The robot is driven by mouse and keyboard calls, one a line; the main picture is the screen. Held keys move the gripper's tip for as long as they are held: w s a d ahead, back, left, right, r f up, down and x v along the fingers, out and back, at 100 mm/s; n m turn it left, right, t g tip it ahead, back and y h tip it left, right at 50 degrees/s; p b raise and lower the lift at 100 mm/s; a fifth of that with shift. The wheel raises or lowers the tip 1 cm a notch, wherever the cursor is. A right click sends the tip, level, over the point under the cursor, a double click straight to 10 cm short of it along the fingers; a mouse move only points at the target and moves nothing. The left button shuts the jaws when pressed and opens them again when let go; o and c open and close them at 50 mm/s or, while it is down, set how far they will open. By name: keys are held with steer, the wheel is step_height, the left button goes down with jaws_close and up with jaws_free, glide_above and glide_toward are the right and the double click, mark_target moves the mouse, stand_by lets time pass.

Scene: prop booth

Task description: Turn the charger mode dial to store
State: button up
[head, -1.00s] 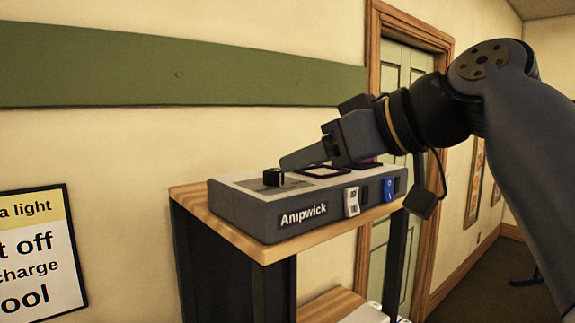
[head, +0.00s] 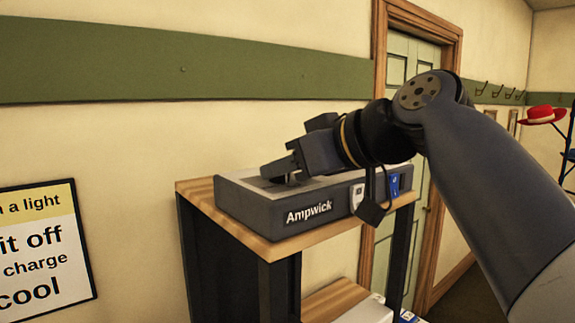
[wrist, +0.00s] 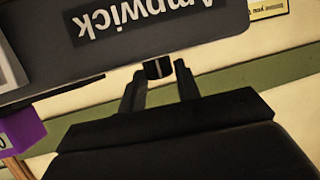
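The grey Ampwick charger (head: 260,207) sits on top of a wooden-topped shelf. Its black mode dial shows in the wrist view (wrist: 158,68) with a pale line on it. My gripper (wrist: 160,70) is open, with one finger on each side of the dial and narrow gaps showing. In the head view my gripper (head: 273,172) is low over the left end of the charger's top and hides most of the dial. The mode markings around the dial cannot be read.
The charger's front has a white switch (head: 357,196) and a blue switch (head: 394,184). A purple block (wrist: 20,138) stands at the left in the wrist view. The shelf top (head: 197,190) is narrow, with a wall behind. A sign (head: 42,245) hangs at left.

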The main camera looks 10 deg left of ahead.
steer(key=c, duration=0.6)
steer(key=shift+m+t, duration=0.3)
steer(key=shift+s+a+r+m+t+h+p, duration=0.1)
steer(key=shift+m+t+h+p, duration=0.1)
steer(key=shift+m+t+h, duration=0.5)
steer(key=shift+s+a+f+m+t+h+p, duration=0.15)
steer(key=shift+m+t+h+p, duration=0.1)
steer(key=shift+m+t+h, duration=0.4)
steer(key=shift+s+a+r+m+t+h+p, duration=0.1)
steer(key=shift+r+m+t+h+p, duration=0.1)
steer(key=shift+m+t+h, duration=0.5)
steer(key=m+h, duration=0.1)
steer(key=m+t+h, duration=0.1)
steer(key=m+h, duration=0.1)
steer(key=shift+a+m+t, duration=0.2)
steer(key=shift+m+t, duration=0.05)
steer(key=shift+a+m+t+h, duration=0.15)
steer(key=shift+m+t+h, duration=0.25)
steer(key=shift+m+h, duration=1.6)
steer(key=shift+h, duration=0.25)
steer(key=o, duration=1)
